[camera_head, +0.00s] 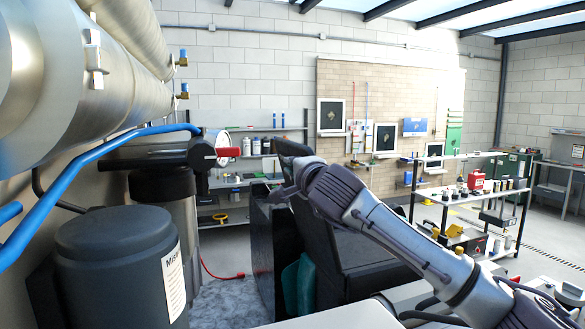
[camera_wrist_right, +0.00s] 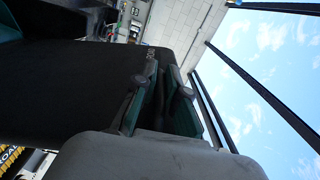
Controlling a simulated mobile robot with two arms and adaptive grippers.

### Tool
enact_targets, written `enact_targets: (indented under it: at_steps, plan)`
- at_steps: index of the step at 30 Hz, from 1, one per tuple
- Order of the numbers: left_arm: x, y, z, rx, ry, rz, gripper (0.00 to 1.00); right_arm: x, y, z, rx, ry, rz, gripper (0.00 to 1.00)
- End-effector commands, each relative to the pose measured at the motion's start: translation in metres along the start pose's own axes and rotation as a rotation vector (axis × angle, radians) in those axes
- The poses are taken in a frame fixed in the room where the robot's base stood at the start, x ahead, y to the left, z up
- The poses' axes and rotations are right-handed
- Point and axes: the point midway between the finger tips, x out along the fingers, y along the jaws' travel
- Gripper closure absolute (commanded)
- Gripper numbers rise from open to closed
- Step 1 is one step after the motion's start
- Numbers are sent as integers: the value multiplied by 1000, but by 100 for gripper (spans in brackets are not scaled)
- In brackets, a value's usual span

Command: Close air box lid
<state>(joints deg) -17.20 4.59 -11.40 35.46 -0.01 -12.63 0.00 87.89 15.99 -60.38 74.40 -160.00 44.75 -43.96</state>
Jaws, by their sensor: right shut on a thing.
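The air box (camera_head: 262,250) is a black box standing on the floor near the middle of the head view. A large dark panel (camera_head: 365,258), which looks like its lid, stands tilted up beside it on the right. My right arm crosses in front of the panel, and my right gripper (camera_head: 284,192) is at its upper left edge. In the right wrist view the gripper's two green-padded fingers (camera_wrist_right: 163,95) are closed on the edge of the black lid (camera_wrist_right: 75,88). Part of the lid is hidden behind my arm. My left gripper is out of view.
A dark cylindrical tank (camera_head: 118,250) with a label stands at near left, below large metal membrane tubes (camera_head: 85,85) and a blue hose (camera_head: 95,155). A teal object (camera_head: 298,285) shows between box and lid. Shelving (camera_head: 475,195) with parts stands at right.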

Motion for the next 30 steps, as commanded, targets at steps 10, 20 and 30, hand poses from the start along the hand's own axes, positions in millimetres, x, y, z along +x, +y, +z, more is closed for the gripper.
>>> enact_targets:
  at_steps: [10,20,30]
  plan:
    - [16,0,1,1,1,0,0,0,-3,-29,104,4,3,100]
    - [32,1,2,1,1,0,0,0,-13,-100,345,6,5,100]
    - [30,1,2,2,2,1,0,1,-9,-158,548,5,6,100]
